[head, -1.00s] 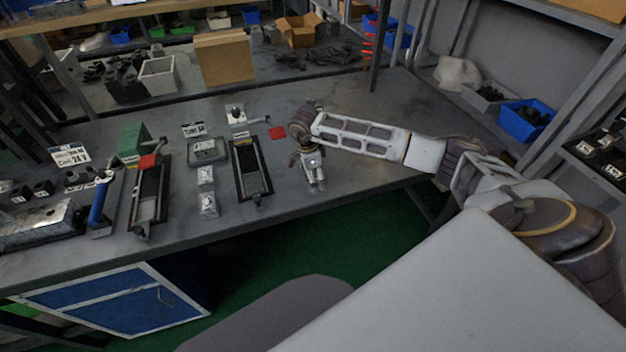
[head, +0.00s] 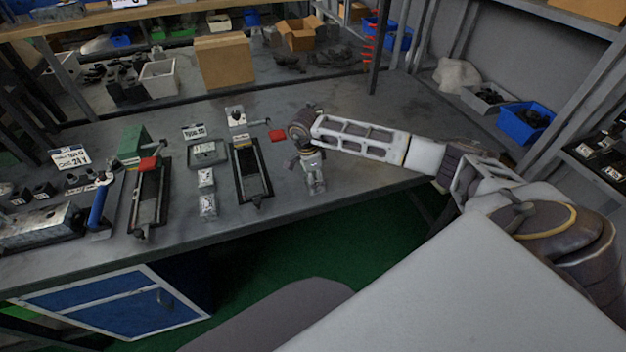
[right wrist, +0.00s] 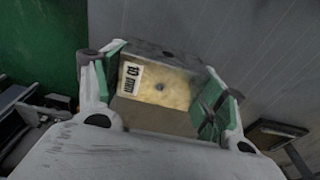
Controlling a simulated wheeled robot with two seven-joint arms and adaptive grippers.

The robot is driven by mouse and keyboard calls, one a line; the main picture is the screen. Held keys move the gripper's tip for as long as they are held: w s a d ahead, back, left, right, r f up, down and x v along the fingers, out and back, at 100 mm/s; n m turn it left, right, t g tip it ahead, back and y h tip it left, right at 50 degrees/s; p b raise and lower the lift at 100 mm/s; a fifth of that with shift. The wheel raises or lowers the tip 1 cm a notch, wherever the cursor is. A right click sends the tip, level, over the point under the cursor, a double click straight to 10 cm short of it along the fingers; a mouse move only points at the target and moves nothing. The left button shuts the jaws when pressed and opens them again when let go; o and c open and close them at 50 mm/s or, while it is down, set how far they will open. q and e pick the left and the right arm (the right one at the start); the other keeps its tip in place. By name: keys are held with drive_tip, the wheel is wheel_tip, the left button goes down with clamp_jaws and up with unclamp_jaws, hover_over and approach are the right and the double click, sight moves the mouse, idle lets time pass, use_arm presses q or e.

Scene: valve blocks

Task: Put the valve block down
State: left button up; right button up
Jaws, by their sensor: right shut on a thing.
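My right gripper (head: 312,160) points down over the front part of the grey workbench, to the right of the vises. It is shut on a metal valve block (head: 316,182), which hangs low at the bench top; I cannot tell whether it touches. In the right wrist view the valve block (right wrist: 158,88) has a yellowish face with a white label and a small dark hole. It sits between the green pads of my right gripper (right wrist: 165,85). Two more metal blocks (head: 206,178) (head: 208,206) stand on the bench to the left. My left gripper is not in view.
A black vise (head: 248,170) with a red handle stands left of my gripper, and another vise (head: 150,200) farther left. A grey tray (head: 206,153) lies behind the loose blocks. The bench (head: 360,170) is clear to the right of my gripper.

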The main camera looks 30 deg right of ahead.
drive_tip(key=shift+r, duration=0.35)
drive_tip(key=shift+r+p, duration=0.7)
drive_tip(key=shift+r, duration=0.25)
wheel_tip(320, 180, up, 5)
drive_tip(key=p, duration=0.3)
drive_tip(key=shift+r, duration=0.1)
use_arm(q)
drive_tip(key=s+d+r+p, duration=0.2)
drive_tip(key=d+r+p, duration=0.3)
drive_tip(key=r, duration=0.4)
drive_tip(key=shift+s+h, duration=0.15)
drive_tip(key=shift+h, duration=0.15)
use_arm(e)
wheel_tip(320, 180, up, 10)
drive_tip(key=shift+r, duration=0.15)
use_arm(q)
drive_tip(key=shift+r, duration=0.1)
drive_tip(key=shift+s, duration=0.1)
